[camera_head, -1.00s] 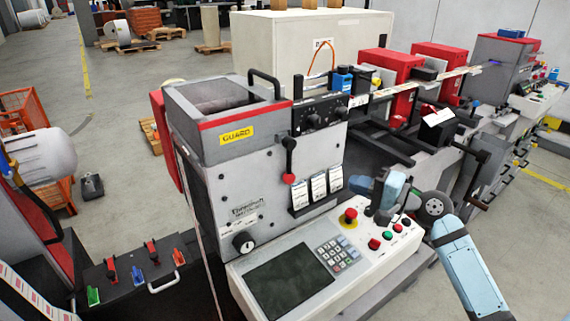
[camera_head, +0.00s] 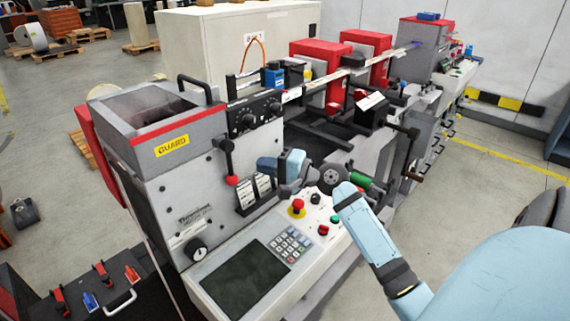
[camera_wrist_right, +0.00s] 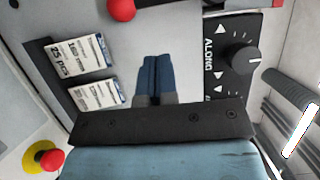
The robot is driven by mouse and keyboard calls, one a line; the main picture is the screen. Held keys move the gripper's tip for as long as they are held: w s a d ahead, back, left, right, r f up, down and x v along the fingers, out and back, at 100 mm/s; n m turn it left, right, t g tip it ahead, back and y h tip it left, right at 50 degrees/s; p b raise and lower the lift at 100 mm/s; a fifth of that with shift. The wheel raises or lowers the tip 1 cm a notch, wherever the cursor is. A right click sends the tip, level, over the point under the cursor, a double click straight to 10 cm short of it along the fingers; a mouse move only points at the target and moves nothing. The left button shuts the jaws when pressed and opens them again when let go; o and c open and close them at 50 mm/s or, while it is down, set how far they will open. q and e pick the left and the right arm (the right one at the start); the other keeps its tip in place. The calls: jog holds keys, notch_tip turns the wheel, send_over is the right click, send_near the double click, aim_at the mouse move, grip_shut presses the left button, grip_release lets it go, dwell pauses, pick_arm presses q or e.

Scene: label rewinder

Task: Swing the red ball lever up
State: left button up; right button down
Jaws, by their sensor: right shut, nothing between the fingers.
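The red ball lever hangs from its pivot on the grey front panel, with a black arm and a red ball (camera_head: 232,181) at its lower end. In the wrist view the red ball (camera_wrist_right: 122,10) is at the top edge, partly cut off. My right gripper (camera_head: 262,165) is right of the lever, in front of the panel and partly over the label cards. In the wrist view its dark blue fingers (camera_wrist_right: 155,75) are together and empty, apart from the ball. My left gripper is not in view.
Label cards (camera_wrist_right: 95,75) stick out from the panel beside the fingers. A black knob panel (camera_wrist_right: 245,62) is on the other side. Below is the control desk with a red emergency stop (camera_head: 297,207) and a keypad (camera_head: 286,244).

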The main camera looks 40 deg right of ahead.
jog(key=a, duration=0.1)
jog(key=w+a+p, duration=0.1)
jog(key=a, duration=0.1)
jog(key=w+a, duration=0.1)
jog(key=shift+w+a+p, duration=0.2)
jog(key=shift+a+p, duration=0.1)
jog(key=shift+p, duration=0.05)
jog(key=shift+w+f, duration=0.1)
